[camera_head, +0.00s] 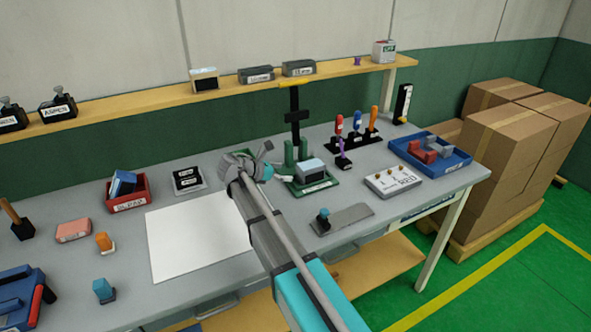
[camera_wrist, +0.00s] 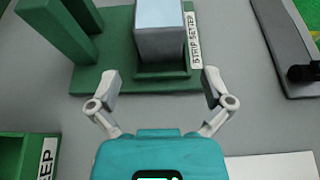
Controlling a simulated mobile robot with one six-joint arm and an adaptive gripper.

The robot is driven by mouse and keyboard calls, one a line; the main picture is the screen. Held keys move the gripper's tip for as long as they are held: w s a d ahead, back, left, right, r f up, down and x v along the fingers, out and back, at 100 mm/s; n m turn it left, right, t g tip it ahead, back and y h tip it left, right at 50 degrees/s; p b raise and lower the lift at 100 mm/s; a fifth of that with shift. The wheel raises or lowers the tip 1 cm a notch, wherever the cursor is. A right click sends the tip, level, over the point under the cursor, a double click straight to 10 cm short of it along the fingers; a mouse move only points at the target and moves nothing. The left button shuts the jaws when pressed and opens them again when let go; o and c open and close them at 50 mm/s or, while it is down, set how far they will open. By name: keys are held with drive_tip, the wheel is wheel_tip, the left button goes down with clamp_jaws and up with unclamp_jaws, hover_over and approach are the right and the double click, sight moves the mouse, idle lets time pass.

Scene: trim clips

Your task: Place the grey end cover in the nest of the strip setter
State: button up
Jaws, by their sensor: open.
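The strip setter (camera_head: 325,185) is a green fixture with uprights and a black post on the bench; in the wrist view its green base (camera_wrist: 100,80) carries a STRIP SETTER label. A grey block with a pale blue top, seemingly the end cover (camera_head: 310,173), sits upright in the setter's nest. It also shows in the wrist view (camera_wrist: 160,45), with a green rim around its foot. My gripper (camera_wrist: 161,82) is open and empty, with its fingertips apart from the block, just off the base's near edge. In the head view my gripper (camera_head: 265,168) is left of the setter.
A green KEEP bin (camera_wrist: 15,150) is at lower left in the wrist view. A tool rack (camera_head: 355,145) stands behind right; a blue tray (camera_head: 455,165) is farther right. A white sheet (camera_head: 195,240) lies left.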

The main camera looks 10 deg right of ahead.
drive_tip(key=shift+p+v, duration=0.4)
drive_tip(key=shift+v, duration=1.3)
